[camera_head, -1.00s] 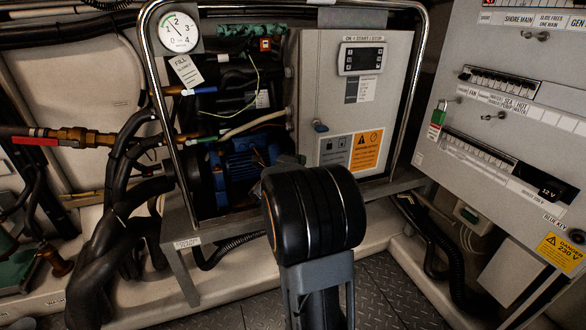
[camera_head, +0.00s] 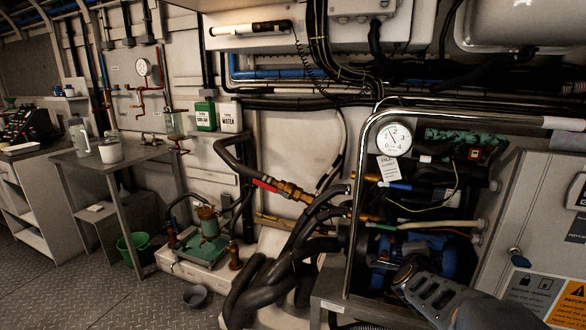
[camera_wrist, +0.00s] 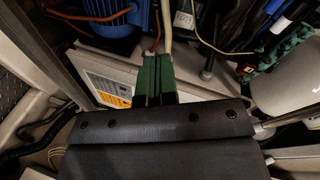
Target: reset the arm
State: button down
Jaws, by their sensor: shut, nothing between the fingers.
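My gripper (camera_wrist: 155,80) shows in the wrist view as two dark green fingers side by side, shut and empty. They point into the chiller frame, close to a pale cable and a blue pump motor (camera_wrist: 106,22). Whether they touch anything I cannot tell. In the head view a grey link of my arm crosses the lower right, in front of the chiller frame (camera_head: 352,230), and my gripper is out of sight there. The grey control box (camera_head: 535,200) stands right of the motor; its orange label also shows in the wrist view.
The chiller's chrome rail and round gauge (camera_head: 394,138) are close to my arm. Thick black hoses (camera_head: 262,285) run left of the frame. A green pump (camera_head: 207,240), a green bucket (camera_head: 133,246) and a workbench (camera_head: 100,160) stand further left. The checkered floor at lower left is mostly clear.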

jog(key=s+a+r+n+g+y+p, duration=0.2)
jog(key=s+a+r+n+y+p, duration=0.3)
jog(key=a+r+n+y+p, duration=0.5)
jog(key=s+a+r+n+g+h+p, duration=0.1)
jog(key=s+a+r+n+g+p, duration=0.1)
jog(key=s, duration=0.5)
jog(key=s+a+r+n+g+h+p, duration=0.1)
jog(key=s+a+r+n+g+p, duration=0.2)
jog(key=s+a+n+g+p, duration=0.1)
jog(key=s+n+g+p, duration=0.1)
jog(key=s+n+p, duration=0.1)
jog(key=n, duration=0.1)
jog(key=shift+s+n+p, duration=0.3)
jog(key=shift+s+n, duration=0.05)
jog(key=shift+n, duration=0.05)
